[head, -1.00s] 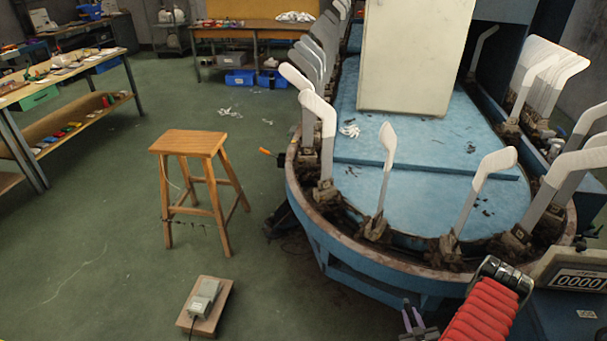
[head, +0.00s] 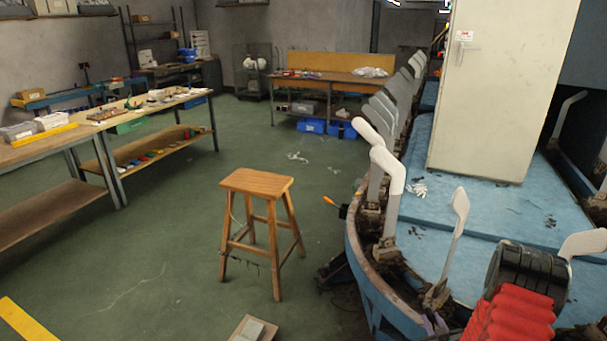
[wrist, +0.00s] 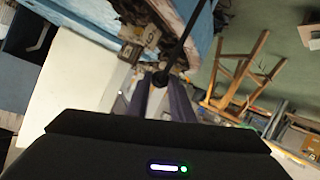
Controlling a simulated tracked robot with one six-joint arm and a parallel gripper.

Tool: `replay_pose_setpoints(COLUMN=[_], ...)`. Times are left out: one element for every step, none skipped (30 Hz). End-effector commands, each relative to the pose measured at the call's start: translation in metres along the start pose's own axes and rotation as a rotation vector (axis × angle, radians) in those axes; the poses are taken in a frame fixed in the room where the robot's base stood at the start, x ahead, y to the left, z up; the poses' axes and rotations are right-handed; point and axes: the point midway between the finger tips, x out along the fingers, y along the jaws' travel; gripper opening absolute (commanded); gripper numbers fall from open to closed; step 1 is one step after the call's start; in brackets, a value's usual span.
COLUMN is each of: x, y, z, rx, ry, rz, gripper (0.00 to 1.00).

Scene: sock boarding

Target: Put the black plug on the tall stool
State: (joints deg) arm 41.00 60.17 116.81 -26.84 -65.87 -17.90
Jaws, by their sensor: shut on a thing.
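The tall wooden stool (head: 257,181) stands upright on the green floor near the middle of the head view, its seat top bare. It also shows upside down at the right of the wrist view (wrist: 238,72). My gripper (wrist: 160,88) has purple fingers, shut on the black plug (wrist: 160,78), with a dark cord running up from it. In the head view only a small purple part of my gripper (head: 434,324) shows at the bottom right, and the plug cannot be made out there. The gripper is apart from the stool, to its right.
The blue boarding machine (head: 382,295) with white upright forms (head: 456,228) fills the right side, close to my gripper. A grey pedal on a board (head: 252,331) lies in front of the stool. A workbench (head: 95,128) stands at left. Floor left of the stool is open.

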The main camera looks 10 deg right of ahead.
Motion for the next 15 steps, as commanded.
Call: replay_pose_setpoints(x=[0.001,0.002,0.002,0.002,0.002,0.001,0.001,0.001,0.0,-0.001,-0.002,-0.003,-0.004,-0.006,-0.008], y=[-0.006,-0.009,-0.015,-0.018,-0.022,-0.026,-0.031,-0.034,-0.039,-0.043,-0.048,-0.053,-0.057,-0.062,-0.068], z=[-0.018,-0.026,-0.036,-0.045,-0.053,-0.063,-0.071,-0.079,-0.09,-0.097,-0.105,-0.115,-0.123,-0.13,-0.14], rx=[-0.006,-0.007,-0.01,-0.012,-0.013,-0.015,-0.017,-0.018,-0.02,-0.021,-0.023,-0.025,-0.026,-0.028,-0.031], ry=[0.007,0.009,0.01,0.012,0.014,0.015,0.016,0.018,0.021,0.021,0.022,0.024,0.026,0.027,0.029], rz=[-0.008,-0.011,-0.018,-0.021,-0.025,-0.029,-0.035,-0.038,-0.042,-0.046,-0.051,-0.056,-0.059,-0.063,-0.069], gripper=[0.0,0.0,0.0,0.0,0.0,0.0,0.0,0.0,0.0,0.0,0.0,0.0,0.0,0.0,0.0])
